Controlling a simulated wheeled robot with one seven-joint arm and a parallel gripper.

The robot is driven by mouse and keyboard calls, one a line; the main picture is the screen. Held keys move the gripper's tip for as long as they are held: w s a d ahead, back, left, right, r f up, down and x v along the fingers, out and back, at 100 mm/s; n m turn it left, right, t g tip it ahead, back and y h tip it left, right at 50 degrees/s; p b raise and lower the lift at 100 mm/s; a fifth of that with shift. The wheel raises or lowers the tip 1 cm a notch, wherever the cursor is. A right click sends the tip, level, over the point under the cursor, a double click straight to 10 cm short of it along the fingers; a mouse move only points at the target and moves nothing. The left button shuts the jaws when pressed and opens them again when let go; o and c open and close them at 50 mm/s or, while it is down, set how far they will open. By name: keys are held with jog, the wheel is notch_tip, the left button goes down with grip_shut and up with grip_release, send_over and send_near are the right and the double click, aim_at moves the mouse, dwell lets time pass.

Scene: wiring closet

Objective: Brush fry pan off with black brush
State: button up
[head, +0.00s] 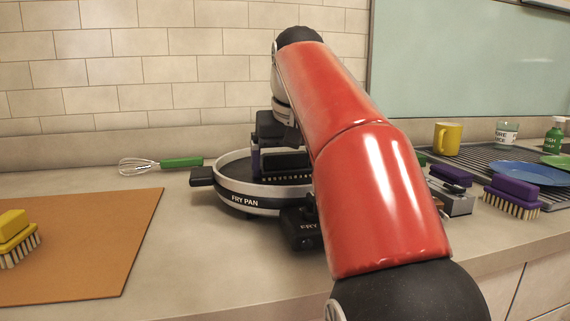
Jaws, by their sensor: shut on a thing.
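The fry pan (239,201) stands on the counter in the middle of the head view. It has a dark body, a silver rim and a "FRY PAN" label. A black handle sticks out at its left. The black brush (288,161) is inside the pan, with its pale bristles pointing down at the pan floor. My gripper (262,158) is over the pan and shut on the brush. My red arm hides the right part of the pan and part of the brush. I cannot tell whether the bristles touch the pan.
A whisk (160,165) lies behind left. A brown board (95,245) with a yellow brush (14,238) is at left. At right are a purple brush (512,195), a yellow mug (447,138), a blue plate (528,174) and a glass jar (506,135). Counter between board and pan is clear.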

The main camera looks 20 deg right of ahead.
jog(key=shift+f+b, duration=0.5)
jog(key=shift+f, duration=0.25)
jog(key=shift+w+r, duration=0.1)
